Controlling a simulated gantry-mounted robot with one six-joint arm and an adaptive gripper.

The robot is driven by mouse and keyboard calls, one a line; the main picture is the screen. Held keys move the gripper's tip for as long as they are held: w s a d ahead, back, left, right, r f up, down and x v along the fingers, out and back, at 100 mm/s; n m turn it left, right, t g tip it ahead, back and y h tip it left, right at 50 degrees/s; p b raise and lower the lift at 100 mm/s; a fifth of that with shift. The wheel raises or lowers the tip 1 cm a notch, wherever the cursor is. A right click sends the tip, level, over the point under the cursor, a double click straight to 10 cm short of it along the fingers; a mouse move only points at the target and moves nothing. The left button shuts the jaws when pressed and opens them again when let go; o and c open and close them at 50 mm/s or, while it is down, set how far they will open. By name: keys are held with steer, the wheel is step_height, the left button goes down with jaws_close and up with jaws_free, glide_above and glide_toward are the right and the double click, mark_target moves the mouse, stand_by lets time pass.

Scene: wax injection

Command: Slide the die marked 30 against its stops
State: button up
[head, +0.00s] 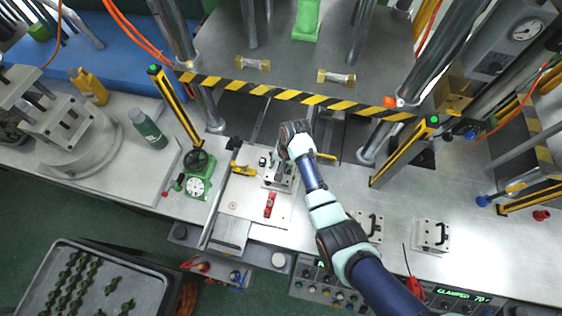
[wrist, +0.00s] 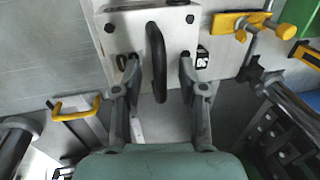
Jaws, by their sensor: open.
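A metal die (head: 279,182) with a black handle sits on the pale plate under the press, just below my gripper (head: 283,168). In the wrist view the die (wrist: 118,38) fills the top middle, with dark bolts at its corners. A small black tag with white digits shows at its right edge; the digits are turned and hard to read. My gripper (wrist: 160,70) is open, one finger on each side of the black handle (wrist: 156,55), with gaps visible. The die's stops cannot be told clearly.
Two more handled dies (head: 432,236) stand on the bench to the right. Press columns and a striped upper platen (head: 300,80) crowd the far side.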

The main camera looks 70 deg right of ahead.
jaws_close()
steer(key=shift+w, duration=0.6)
stand_by(0.8)
steer(key=shift+d+b, duration=0.55)
steer(key=shift+d, duration=0.05)
stand_by(0.5)
jaws_free()
